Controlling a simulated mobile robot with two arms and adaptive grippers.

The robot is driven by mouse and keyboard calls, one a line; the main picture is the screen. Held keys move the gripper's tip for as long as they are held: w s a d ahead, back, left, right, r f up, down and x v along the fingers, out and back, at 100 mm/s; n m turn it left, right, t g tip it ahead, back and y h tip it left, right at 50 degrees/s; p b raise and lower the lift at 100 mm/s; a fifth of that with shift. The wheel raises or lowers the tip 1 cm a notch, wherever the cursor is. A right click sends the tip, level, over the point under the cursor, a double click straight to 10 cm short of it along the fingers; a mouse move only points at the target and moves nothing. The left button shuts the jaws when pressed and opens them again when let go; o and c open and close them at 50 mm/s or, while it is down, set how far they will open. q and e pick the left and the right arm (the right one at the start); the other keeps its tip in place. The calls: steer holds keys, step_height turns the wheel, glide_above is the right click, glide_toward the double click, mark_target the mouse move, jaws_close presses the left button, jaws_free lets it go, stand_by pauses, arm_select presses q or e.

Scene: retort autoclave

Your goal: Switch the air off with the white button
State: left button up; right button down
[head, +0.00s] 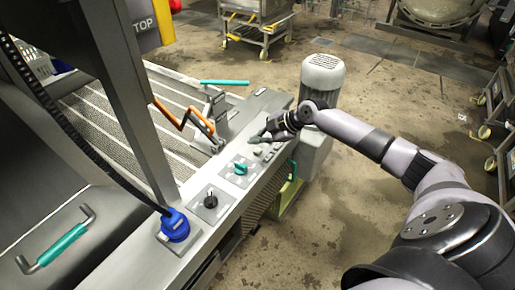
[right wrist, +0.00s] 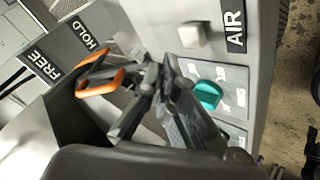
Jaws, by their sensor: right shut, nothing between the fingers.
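The white button (right wrist: 193,35) is a small pale square cap on the grey panel, beside the black AIR label (right wrist: 235,25) in the right wrist view. In the head view I cannot pick it out clearly near my gripper. My right gripper (head: 259,137) is over the far part of the control strip, beyond the teal knob (head: 240,168). Its fingers are shut and empty. In the right wrist view the fingertips (right wrist: 162,62) appear just left of and below the button; I cannot tell the remaining gap. My left gripper is not in view.
A black knob (head: 210,200) and a blue fitting (head: 173,228) with a black cable are nearer on the strip. An orange-handled lever (head: 183,117) stands left of it. A grey motor (head: 322,78) stands behind. A teal-gripped bar (head: 62,246) lies at left.

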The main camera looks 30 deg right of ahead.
mark_target(257, 152)
steer(key=shift+r+p, duration=0.9)
steer(key=shift+r, duration=0.9)
